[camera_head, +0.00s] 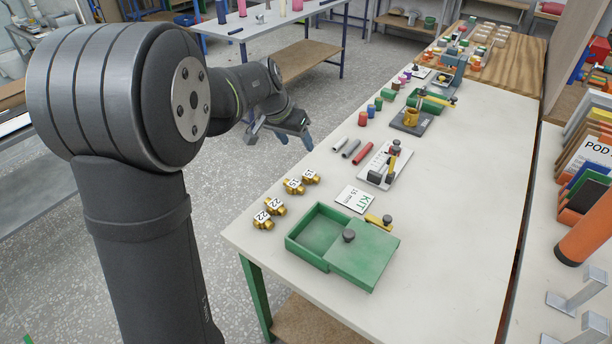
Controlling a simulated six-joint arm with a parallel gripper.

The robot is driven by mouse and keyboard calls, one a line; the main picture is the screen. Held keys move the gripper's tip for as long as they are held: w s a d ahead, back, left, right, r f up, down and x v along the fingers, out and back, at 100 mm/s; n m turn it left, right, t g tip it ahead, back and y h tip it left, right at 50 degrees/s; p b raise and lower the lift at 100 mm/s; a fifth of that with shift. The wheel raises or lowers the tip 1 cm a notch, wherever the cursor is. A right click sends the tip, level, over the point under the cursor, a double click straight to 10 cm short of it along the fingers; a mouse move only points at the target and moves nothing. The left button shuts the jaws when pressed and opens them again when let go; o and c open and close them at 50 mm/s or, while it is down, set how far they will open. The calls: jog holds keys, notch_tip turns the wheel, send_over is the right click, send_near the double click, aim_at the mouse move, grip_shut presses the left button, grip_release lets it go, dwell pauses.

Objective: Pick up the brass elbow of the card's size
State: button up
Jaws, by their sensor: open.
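Several brass elbows with white number labels lie in a row near the left edge of the white bench. The two farther ones, the far elbow (310,178) and the one beside it (293,187), seem to read 15. The two nearer ones, one elbow (275,208) and the nearest elbow (263,221), read 22. A white card (361,199) to their right reads "KIT 15 mm". My gripper (296,140) is open and empty, held up beyond the elbows near the bench's left edge, apart from all of them.
A green box (312,226) with a green lid (362,255) and black knob stands near the front of the bench. Grey and red tubes (362,154) and a grey fixture (385,170) lie beyond the card. Bare bench (450,220) is free at right.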

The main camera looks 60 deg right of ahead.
aim_at(310, 175)
jog(key=shift+n, duration=0.4)
jog(key=x, duration=0.6)
jog(key=w+x, duration=0.1)
jog(key=x, duration=1.1)
jog(key=shift+w+f, duration=0.1)
jog(key=shift+w, duration=0.2)
jog(key=shift+a, duration=0.1)
jog(key=c, duration=0.8)
